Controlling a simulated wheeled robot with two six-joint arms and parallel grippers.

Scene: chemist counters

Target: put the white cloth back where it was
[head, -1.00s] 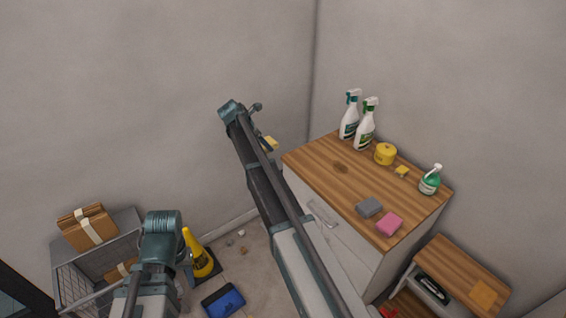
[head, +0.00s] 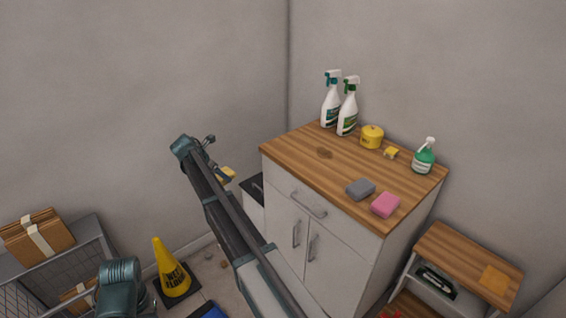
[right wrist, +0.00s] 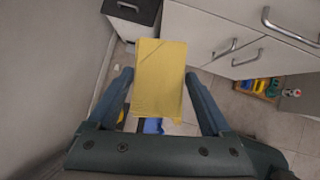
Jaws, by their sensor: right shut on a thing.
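I see no white cloth in either view. My right gripper (right wrist: 158,76) is shut on a flat yellow block-like thing (right wrist: 158,85), held between its two fingers; I cannot tell whether it is a cloth or a sponge. In the head view the yellow thing (head: 228,174) shows at the end of my right arm, left of the wooden-topped cabinet (head: 290,155) and clear of it. A teal part of my left arm shows at the bottom left, but its fingers are not visible.
Two white spray bottles (head: 330,105), a yellow tub (head: 372,137), a green bottle (head: 424,160), a grey sponge (head: 360,189) and a pink sponge (head: 385,205) stand on the cabinet, near a brown stain (head: 323,153). A yellow floor sign (head: 172,268) and parcel trolley (head: 92,240) are left.

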